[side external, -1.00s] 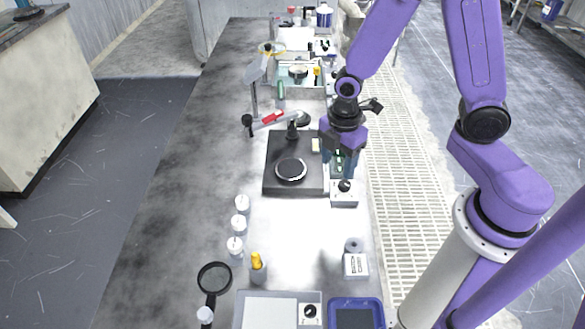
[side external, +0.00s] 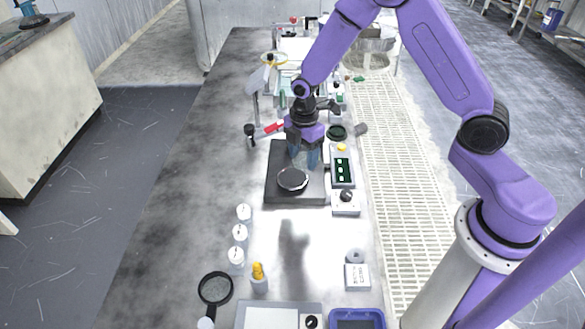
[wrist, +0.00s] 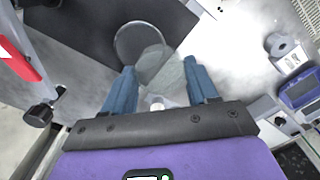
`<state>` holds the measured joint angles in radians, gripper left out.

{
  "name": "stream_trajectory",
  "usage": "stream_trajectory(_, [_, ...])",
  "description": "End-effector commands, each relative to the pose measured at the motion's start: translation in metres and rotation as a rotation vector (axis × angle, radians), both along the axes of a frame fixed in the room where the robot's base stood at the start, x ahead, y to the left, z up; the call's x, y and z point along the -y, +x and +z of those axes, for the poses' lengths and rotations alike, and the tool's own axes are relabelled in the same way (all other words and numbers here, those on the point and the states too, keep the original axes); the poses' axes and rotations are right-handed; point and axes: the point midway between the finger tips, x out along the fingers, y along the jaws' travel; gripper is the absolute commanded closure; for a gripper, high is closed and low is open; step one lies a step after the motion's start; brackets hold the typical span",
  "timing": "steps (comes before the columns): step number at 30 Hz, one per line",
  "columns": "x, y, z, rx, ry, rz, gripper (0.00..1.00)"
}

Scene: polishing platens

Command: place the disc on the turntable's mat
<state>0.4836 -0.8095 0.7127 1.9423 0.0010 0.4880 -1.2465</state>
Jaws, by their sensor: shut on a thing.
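The turntable is a black square base (side external: 282,197) with a round platen on top. Its round grey mat (side external: 293,178) faces up and looks bare in the side view. The mat also shows in the wrist view (wrist: 134,42), beyond my fingertips. My gripper (side external: 304,161) points down over the back of the base, behind the mat. In the wrist view its blue fingers (wrist: 160,68) stand apart around a pale grey, thin-looking piece (wrist: 173,82), which I take to be the disc.
A control box with a green panel (side external: 343,168) stands right of the base. A dark round dish (side external: 337,131) lies behind it. Several white-capped bottles (side external: 239,232) stand front left.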

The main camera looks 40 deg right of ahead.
Motion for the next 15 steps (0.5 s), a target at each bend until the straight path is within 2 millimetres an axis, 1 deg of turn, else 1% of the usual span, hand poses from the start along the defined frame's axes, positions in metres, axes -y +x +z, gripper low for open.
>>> stream_trajectory(1, [0.0, 0.006, -0.008, -0.001, 0.0, -0.001, 0.75])
stream_trajectory(6, [-0.002, 0.023, -0.028, 0.0, 0.0, -0.001, 0.75])
stream_trajectory(15, [-0.004, 0.037, -0.045, 0.001, 0.0, -0.001, 0.75])
